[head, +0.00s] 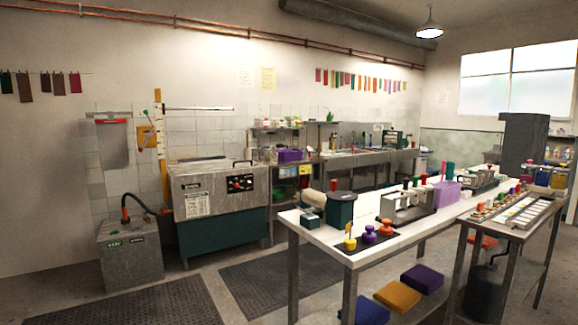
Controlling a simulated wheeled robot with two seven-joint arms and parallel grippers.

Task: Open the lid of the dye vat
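A large steel vat (207,205) with a dark teal lower body stands against the tiled wall, left of centre, and looks like the dye vat. A dark control panel with red knobs (241,184) and a white label (197,204) are on its front. Its top (205,166) looks flat and closed, with a small dark handle (243,162) at the right end. The vat's inside is hidden. Neither of my grippers is in view.
Dark floor mats (160,303) lie in front. A white-topped table (345,232) with jars and tools stands right of centre; folded cloths lie beneath it. A narrow bench (513,225) is further right.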

